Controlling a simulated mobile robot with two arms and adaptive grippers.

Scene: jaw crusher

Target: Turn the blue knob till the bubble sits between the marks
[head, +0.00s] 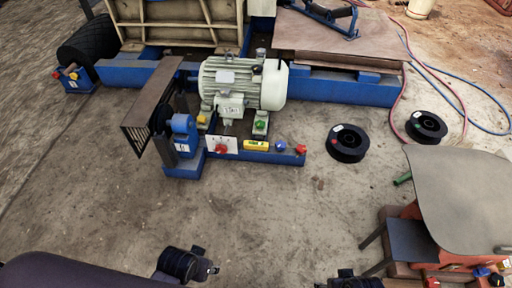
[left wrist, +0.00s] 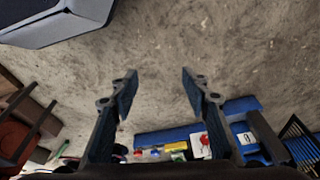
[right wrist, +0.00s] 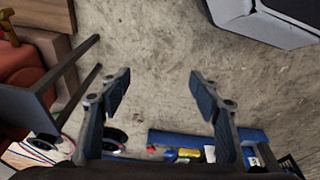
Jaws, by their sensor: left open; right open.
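The blue knob (head: 281,146) stands on the right part of a blue base rail (head: 240,155) in front of a pale green motor. A yellow level (head: 257,143) sits just left of it, and a red knob (head: 300,149) just right. The bubble and marks are too small to make out. My left gripper (head: 187,266) is at the bottom of the head view, open and empty over the floor, well short of the rail; its spread fingers show in the left wrist view (left wrist: 160,85). My right gripper (right wrist: 160,88) is open and empty, mostly cut off in the head view.
The motor (head: 240,85) stands behind the rail. A red knob on a white plate (head: 221,147) is left of the level. Black spools (head: 347,143) lie to the right, with hoses beyond. An orange unit (head: 415,210) stands at right. The floor before the rail is clear.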

